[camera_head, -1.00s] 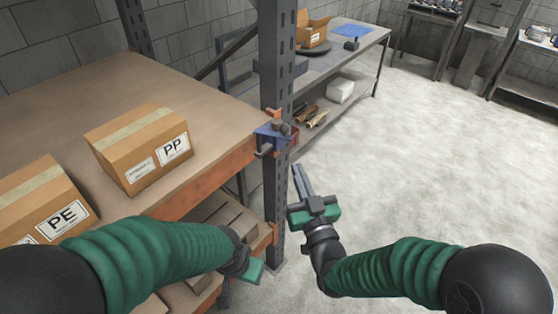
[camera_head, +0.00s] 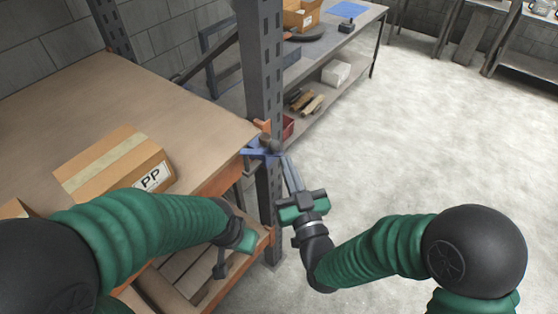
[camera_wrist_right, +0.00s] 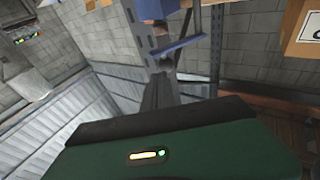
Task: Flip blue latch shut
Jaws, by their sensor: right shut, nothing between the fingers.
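The blue latch (camera_head: 256,153) is a small blue bracket-like piece on the dark rack post, at the shelf's front corner. A dark rounded part sits on top of it. My right gripper (camera_head: 289,160) is shut and empty, with its fingertips close to the latch's right side. I cannot tell whether they touch it. In the right wrist view the shut fingers (camera_wrist_right: 159,92) point up towards a blue piece (camera_wrist_right: 180,45), which looks like the latch. My left gripper (camera_head: 222,265) hangs low by the lower shelf; its fingers are too unclear to judge.
The dark perforated rack post (camera_head: 260,60) stands beside the latch. A cardboard box marked PP (camera_head: 105,165) lies on the wooden shelf (camera_head: 75,105) to the left. A workbench (camera_head: 335,40) stands behind. The concrete floor (camera_head: 400,130) to the right is open.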

